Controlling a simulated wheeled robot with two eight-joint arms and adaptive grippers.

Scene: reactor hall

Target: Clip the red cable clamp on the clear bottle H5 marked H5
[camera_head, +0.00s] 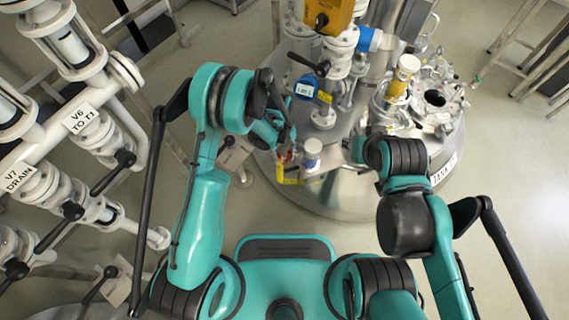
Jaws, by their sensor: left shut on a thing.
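My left gripper (285,151) is at the centre of the head view and is shut on a small red thing, which looks like the red cable clamp (280,162). A small bottle with a bluish-white top (312,152) stands upright just right of the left gripper, apart from it. It may be the bottle H5, but its mark is too small to read. My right gripper (356,151) is right of the bottle, partly hidden by its own arm; its fingers are too small to judge.
White piping with valve handles (95,125) fills the left side.

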